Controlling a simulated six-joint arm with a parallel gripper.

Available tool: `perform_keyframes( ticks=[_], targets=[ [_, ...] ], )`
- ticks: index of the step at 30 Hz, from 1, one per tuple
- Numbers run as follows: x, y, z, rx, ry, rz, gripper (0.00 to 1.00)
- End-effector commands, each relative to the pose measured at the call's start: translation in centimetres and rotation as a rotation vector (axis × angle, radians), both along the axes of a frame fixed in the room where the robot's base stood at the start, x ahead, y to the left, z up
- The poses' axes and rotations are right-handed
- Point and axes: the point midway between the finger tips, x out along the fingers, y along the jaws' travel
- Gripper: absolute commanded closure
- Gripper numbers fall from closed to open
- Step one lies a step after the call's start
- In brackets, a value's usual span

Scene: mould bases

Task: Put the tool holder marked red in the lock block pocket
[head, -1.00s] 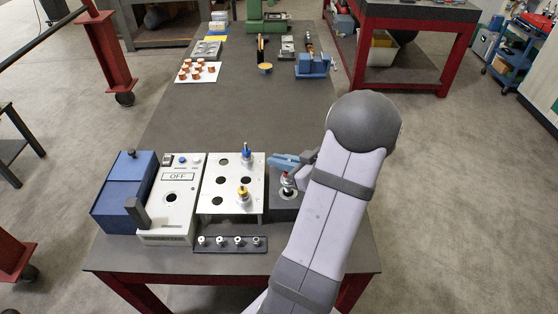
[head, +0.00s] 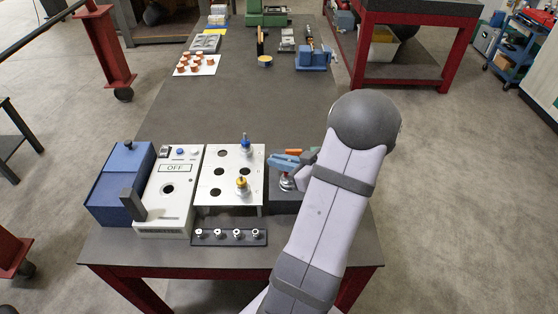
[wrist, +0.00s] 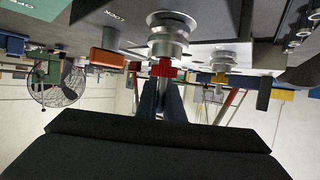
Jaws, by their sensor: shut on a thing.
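The red-marked tool holder (wrist: 165,70) is silver with a red collar. In the wrist view, which looks upside down, my gripper (wrist: 166,96) is shut on it just past its collar. In the head view its silver flange (head: 287,183) shows under my blue gripper fingers (head: 286,162), over the dark lock block (head: 282,203). The lock block also shows in the wrist view (wrist: 85,22), with lettering and an orange part (wrist: 108,50). The holder looks upright at the pocket. I cannot tell whether it is fully seated; the pocket is mostly hidden.
A silver rack (head: 210,198) with open holes stands left of the block. It carries a blue-marked holder (head: 245,145) and a yellow-marked holder (head: 242,186). A switch box (head: 170,190) marked OFF and a blue box (head: 118,185) are farther left. A dark strip (head: 229,237) lies in front.

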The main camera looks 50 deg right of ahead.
Motion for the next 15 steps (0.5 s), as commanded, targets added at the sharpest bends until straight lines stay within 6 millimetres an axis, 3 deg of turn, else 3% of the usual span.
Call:
perform_keyframes(
  ticks=[1, 3, 4, 15],
  targets=[
    [0.04, -0.04, 0.14, -0.001, -0.003, -0.001, 0.90],
    [0.03, -0.04, 0.13, -0.001, -0.003, 0.000, 0.74],
    [0.03, -0.04, 0.12, -0.001, -0.002, 0.000, 0.71],
    [-0.36, -0.04, 0.04, 0.000, 0.001, -0.001, 0.71]
  ],
)
